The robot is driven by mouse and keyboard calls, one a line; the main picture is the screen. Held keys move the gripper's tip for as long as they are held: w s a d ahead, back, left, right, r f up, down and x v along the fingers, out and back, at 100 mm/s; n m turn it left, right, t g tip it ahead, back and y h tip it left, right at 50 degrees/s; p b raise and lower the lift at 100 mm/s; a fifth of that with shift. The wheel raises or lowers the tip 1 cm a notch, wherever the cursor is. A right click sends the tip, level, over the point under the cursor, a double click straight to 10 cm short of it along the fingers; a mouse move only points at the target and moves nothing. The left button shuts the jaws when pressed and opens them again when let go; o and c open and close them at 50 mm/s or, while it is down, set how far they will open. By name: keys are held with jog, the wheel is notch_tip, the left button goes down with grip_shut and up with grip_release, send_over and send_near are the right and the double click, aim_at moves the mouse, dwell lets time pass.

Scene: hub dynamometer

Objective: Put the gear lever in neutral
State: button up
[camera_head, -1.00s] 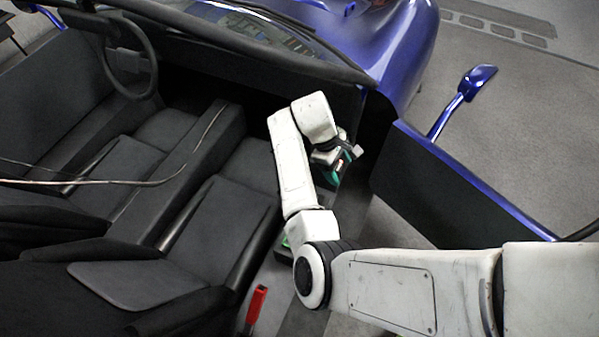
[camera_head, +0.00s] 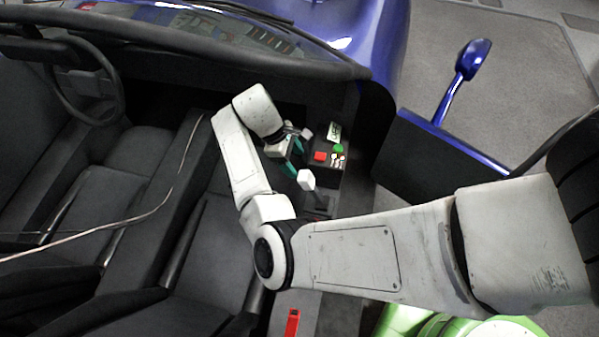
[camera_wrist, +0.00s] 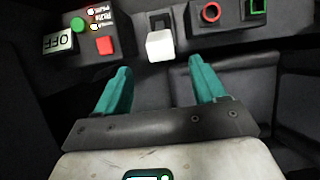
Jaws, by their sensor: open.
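The gear lever has a white block-shaped knob (camera_head: 306,179) on a dark stalk, standing on the dark console by the door side. In the wrist view the white knob (camera_wrist: 160,46) shows just beyond my fingertips, across the gap between them. My gripper (camera_wrist: 159,68) has two teal fingers spread apart with nothing between them. In the head view my gripper (camera_head: 291,160) is up and left of the knob, close to it but apparently apart. The lever's lower slot is partly dark, so its gear position is hard to read.
A control panel with a red button (camera_head: 320,156), a green button (camera_head: 338,148) and an OFF plate (camera_head: 334,132) sits just beyond the lever. A red handle (camera_head: 292,323) stands nearer. Seats, a steering wheel (camera_head: 88,92) and the open door (camera_head: 440,145) surround the console.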

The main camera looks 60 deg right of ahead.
aim_at(305, 175)
jog(key=b+x, duration=0.1)
jog(key=x, duration=0.9)
grip_shut()
dwell(0.5)
